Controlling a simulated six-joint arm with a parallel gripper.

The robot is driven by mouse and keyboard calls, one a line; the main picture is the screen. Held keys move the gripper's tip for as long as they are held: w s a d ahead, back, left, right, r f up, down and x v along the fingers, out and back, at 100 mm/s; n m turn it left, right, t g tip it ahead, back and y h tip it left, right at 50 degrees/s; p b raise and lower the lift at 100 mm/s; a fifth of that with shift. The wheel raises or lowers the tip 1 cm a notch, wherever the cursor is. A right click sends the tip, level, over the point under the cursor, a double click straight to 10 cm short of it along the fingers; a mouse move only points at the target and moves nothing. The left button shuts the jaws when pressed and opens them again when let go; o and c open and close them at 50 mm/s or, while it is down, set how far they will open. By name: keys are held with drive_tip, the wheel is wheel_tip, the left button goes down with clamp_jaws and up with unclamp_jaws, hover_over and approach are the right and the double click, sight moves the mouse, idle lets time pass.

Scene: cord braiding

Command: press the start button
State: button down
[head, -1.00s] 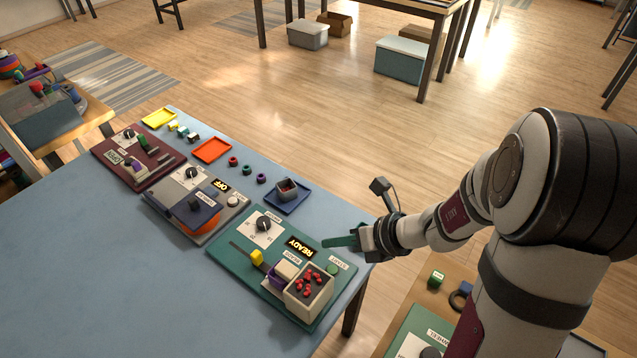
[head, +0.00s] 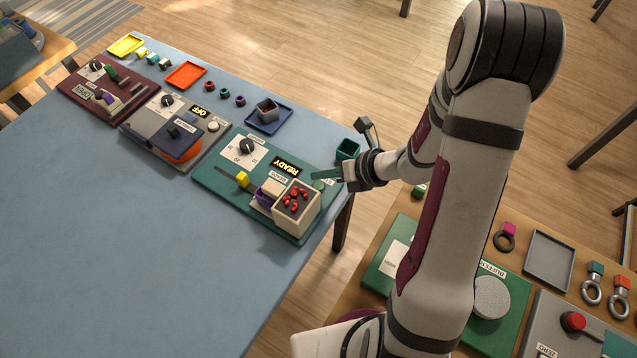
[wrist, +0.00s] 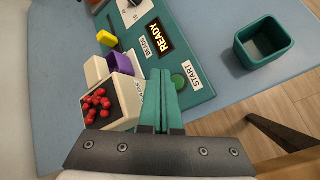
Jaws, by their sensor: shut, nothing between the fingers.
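The start button (wrist: 180,81) is a round green button on the green machine panel (wrist: 201,97), beside a white START label (wrist: 191,76). In the head view the button (head: 318,184) shows just beside my fingertips. My gripper (head: 314,174) is shut and empty, with its teal fingers close together. In the wrist view my gripper (wrist: 160,74) points over the panel, with its tips left of the button. The button's top is uncovered there. I cannot tell the height of the tips above the panel. The panel's display (head: 286,166) reads READY.
A cream box of red beads (head: 297,210) stands close to my fingers, with a purple cup (wrist: 119,62) next to it. A dark green bin (head: 347,149) is at the table's edge behind my gripper. A grey machine (head: 204,143) showing OFF stands to the left.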

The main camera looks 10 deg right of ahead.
sight(323, 189)
drive_tip(key=shift+f, duration=1)
drive_tip(key=shift+f, duration=0.15)
idle(1.2)
drive_tip(key=shift+f, duration=0.25)
drive_tip(key=shift+f, duration=0.4)
idle(0.5)
drive_tip(key=shift+r, duration=0.8)
drive_tip(key=shift+r, duration=2.55)
